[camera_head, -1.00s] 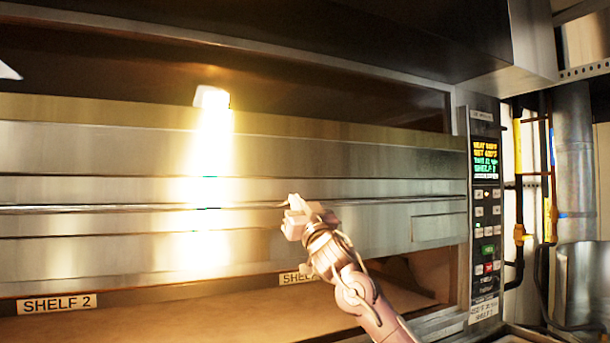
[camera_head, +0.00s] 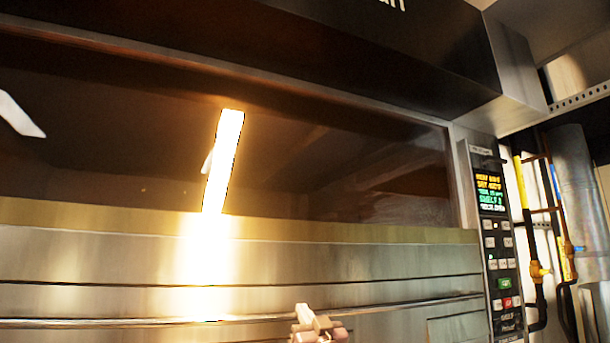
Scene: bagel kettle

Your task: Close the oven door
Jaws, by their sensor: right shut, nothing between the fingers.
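The oven door (camera_head: 120,262) is a wide brushed-metal panel across the lower part of the head view, with a thin horizontal bar (camera_head: 130,322) along it. Above its top edge is the dark oven opening (camera_head: 340,180), with a bright light strip showing in it. My right gripper (camera_head: 308,313) is at the bottom edge of the view, in front of the door near the bar. It is shut and holds nothing. I cannot tell whether it touches the bar. The rest of the right arm is below the view. My left gripper is not in view.
A control panel (camera_head: 492,240) with a lit display and several buttons stands right of the door. Yellow and black pipes (camera_head: 538,250) and a grey metal duct (camera_head: 578,180) are farther right. A dark hood (camera_head: 390,45) overhangs the top.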

